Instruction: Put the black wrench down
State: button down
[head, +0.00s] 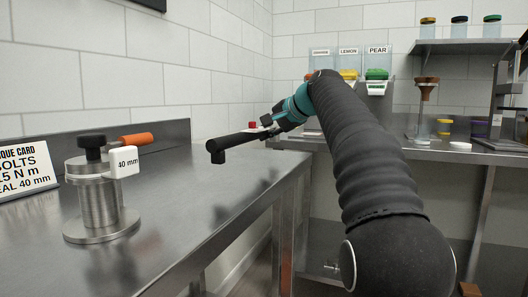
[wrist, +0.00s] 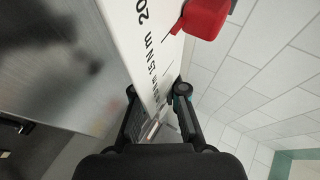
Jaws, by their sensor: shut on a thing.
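The black wrench (head: 235,142) is a thick dark bar with a short downward stub at its left end. It is held above the steel bench near its right edge, apart from the bench top. My gripper (head: 275,123) is shut on the wrench's right part, where a white plate and a red piece (head: 253,124) show. In the wrist view my gripper (wrist: 158,98) has its two fingers on either side of a white scale plate (wrist: 135,25) with printed numbers, and a red piece (wrist: 203,17) beside it. The gripped part is mostly hidden.
The steel bench (head: 180,205) is clear below and left of the wrench. A metal cylinder fixture (head: 98,203) with an orange handle and a 40 mm tag stands at left, by a torque card (head: 22,168). A back counter (head: 420,150) holds dispensers and a funnel stand.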

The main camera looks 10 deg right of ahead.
aim_at(264, 161)
jog(key=shift+w+a+f, duration=0.1)
jog(key=shift+a, duration=0.1)
jog(key=shift+f+b, duration=1)
jog(key=shift+f, duration=0.95)
jog(key=shift+f, duration=0.15)
jog(key=c, duration=1.2)
grip_release()
jog(key=shift+r, duration=0.2)
jog(key=p+v, duration=0.1)
jog(key=v, duration=1.1)
jog(key=shift+f, duration=0.15)
